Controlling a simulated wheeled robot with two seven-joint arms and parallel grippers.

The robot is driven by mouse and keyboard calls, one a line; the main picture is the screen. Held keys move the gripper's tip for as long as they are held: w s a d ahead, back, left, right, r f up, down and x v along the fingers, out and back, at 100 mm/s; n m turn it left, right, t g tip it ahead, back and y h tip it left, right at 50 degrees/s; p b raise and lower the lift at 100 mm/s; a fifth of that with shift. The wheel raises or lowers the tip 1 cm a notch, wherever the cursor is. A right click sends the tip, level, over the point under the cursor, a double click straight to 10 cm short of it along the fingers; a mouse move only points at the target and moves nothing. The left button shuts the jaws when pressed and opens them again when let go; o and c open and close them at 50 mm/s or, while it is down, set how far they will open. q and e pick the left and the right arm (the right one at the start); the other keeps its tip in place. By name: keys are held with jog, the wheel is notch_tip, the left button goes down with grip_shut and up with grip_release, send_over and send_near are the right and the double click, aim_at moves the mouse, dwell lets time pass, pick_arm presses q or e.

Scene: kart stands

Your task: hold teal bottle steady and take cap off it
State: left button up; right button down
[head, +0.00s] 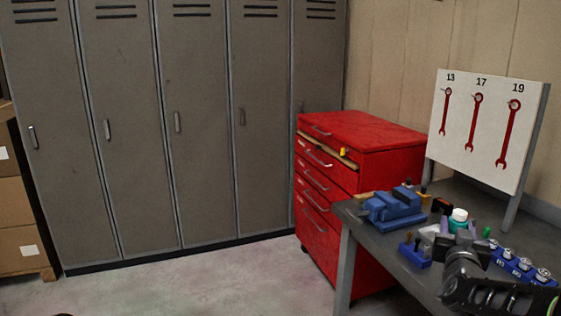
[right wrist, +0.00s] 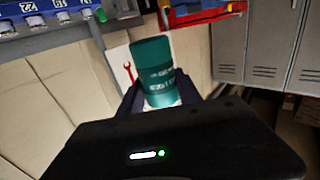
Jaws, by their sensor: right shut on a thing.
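The teal bottle (head: 459,226) with a white cap (head: 459,214) stands roughly upright over the workbench in the head view. My right gripper (head: 458,238) is shut on the bottle; the arm comes in from the lower right. In the right wrist view the bottle (right wrist: 152,70) sits between the two dark fingers of the right gripper (right wrist: 160,97). Its teal body with pale lettering faces that camera, and the cap is mostly hidden there. I cannot tell whether the bottle touches the bench. My left gripper is not in view.
A grey workbench (head: 346,226) carries a blue vise (head: 395,205), a small blue holder (head: 415,254) and a blue row of sockets (head: 520,266) near my right arm. A wrench board (head: 487,130) stands behind. A red tool cabinet (head: 330,190) is left of the bench, with open floor further left.

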pick_arm(q)
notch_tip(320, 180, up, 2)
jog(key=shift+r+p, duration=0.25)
jog(key=shift+p, duration=1)
pick_arm(e)
jog(key=a+f+n+y, duration=0.2)
jog(key=a+f, duration=0.3)
jog(key=a, duration=0.4)
jog(key=s+a+f+n+t+y, duration=0.1)
jog(key=a+f+y, duration=0.2)
jog(key=a+f, duration=0.3)
jog(key=s+a+f+n+t+y, duration=0.1)
jog(key=a+f+n+y, duration=0.1)
jog(key=a+f, duration=0.4)
jog(key=a+y, duration=0.1)
jog(key=a, duration=0.4)
jog(key=shift+a+n, duration=0.3)
jog(key=shift+a, duration=0.05)
jog(key=shift+s+f, duration=0.1)
jog(key=shift+f, duration=0.05)
jog(key=s+a+f+n+g+y, duration=0.2)
jog(key=s+a+f+n+y, duration=0.1)
jog(key=s+a+n+y, duration=0.1)
jog(key=s+a+f+n+g+y, duration=0.2)
jog(key=s+a+y, duration=0.4)
jog(key=a, duration=0.5)
jog(key=shift+s+a+f+n+y, duration=0.2)
jog(key=shift+s+f+n+y, duration=0.05)
jog(key=shift+f+n+y, duration=0.7)
